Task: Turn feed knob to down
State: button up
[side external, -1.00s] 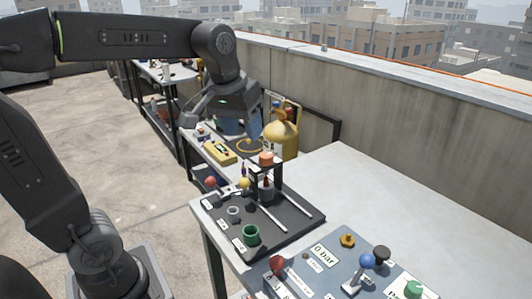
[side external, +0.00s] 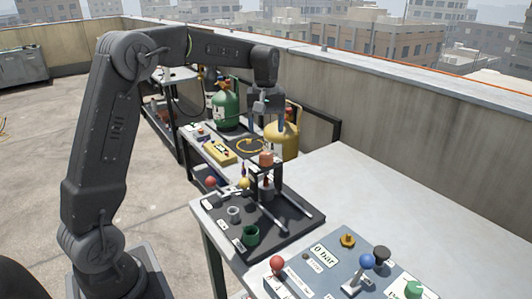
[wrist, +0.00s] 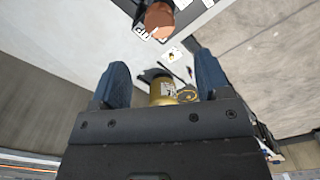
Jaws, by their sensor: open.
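A grey-blue control panel (side external: 325,275) lies on the near part of the bench. It carries a red ball (side external: 277,263), a blue ball lever (side external: 366,261), a black knob (side external: 382,253), a brass knob (side external: 348,240) and a green knob (side external: 413,290). Its labels are too small to tell which is the feed knob. My gripper (side external: 268,112) is above the far end of the bench, well away from the panel. In the wrist view my gripper (wrist: 162,82) shows two blue fingers spread apart, with nothing held between them.
A yellow cylinder (side external: 285,138) and green cylinder (side external: 225,108) stand behind. A concrete parapet (side external: 410,125) runs along the right. The pale bench top is mostly clear.

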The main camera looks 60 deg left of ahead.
aim_at(267, 155)
notch_tip(267, 155, down, 9)
jog(key=shift+r, duration=0.15)
jog(key=shift+c, duration=0.3)
jog(key=c, duration=0.9)
jog(key=shift+o, duration=0.2)
jog(key=shift+m, duration=0.3)
jog(key=m, duration=0.5)
jog(key=shift+m, duration=0.3)
jog(key=m, duration=0.5)
jog(key=shift+d, duration=0.1)
jog(key=shift+m, duration=0.4)
